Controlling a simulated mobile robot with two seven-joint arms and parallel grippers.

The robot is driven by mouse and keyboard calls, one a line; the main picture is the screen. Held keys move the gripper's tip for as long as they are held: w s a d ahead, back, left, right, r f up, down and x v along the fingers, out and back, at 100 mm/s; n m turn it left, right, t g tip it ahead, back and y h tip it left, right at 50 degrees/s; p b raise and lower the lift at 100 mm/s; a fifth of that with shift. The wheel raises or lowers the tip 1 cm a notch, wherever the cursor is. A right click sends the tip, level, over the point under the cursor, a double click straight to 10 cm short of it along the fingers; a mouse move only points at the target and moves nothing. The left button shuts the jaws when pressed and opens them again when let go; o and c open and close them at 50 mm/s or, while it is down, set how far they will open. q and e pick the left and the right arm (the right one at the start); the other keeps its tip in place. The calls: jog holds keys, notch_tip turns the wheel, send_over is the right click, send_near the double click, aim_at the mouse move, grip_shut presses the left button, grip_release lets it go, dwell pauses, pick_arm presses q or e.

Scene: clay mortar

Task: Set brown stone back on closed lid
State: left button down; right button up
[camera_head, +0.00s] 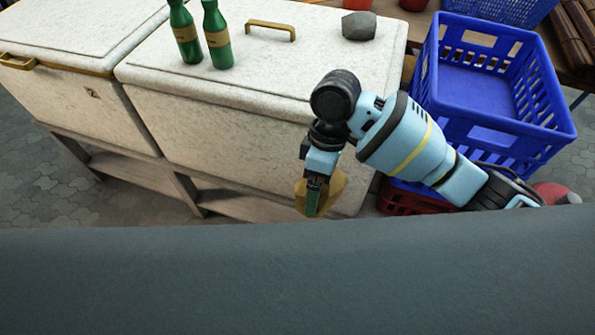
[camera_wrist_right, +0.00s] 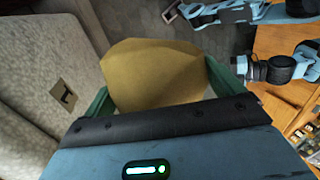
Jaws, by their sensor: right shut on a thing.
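The brown stone (camera_wrist_right: 155,75), tan and faceted, sits between the two green fingers of my right gripper (camera_wrist_right: 165,92) in the right wrist view. In the head view the stone (camera_head: 334,187) shows on both sides of my right gripper (camera_head: 316,195), which is shut on it. They are in front of the right white chest, lower in the picture than its lid. The lid (camera_head: 300,70) is closed, pale and speckled, with a brass handle (camera_head: 271,28). My left gripper is not visible.
Two green bottles (camera_head: 186,35) (camera_head: 217,38) and a grey stone (camera_head: 359,26) stand on the lid. A second white chest (camera_head: 75,30) is at left. A blue crate (camera_head: 500,135) stands right of the chest. The front right of the lid is bare.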

jog(key=s+d+f+m+t+y, duration=0.1)
jog(key=d+f+m, duration=0.2)
jog(key=d+m, duration=0.3)
jog(key=s+d+f+m+t+y, duration=0.1)
jog(key=d+f+m+t, duration=0.1)
jog(key=d+f+m, duration=0.2)
jog(key=d+m, duration=0.3)
jog(key=d, duration=0.2)
jog(key=shift+d+f+m, duration=0.2)
jog(key=shift+f+m, duration=0.1)
jog(key=shift+a, duration=0.1)
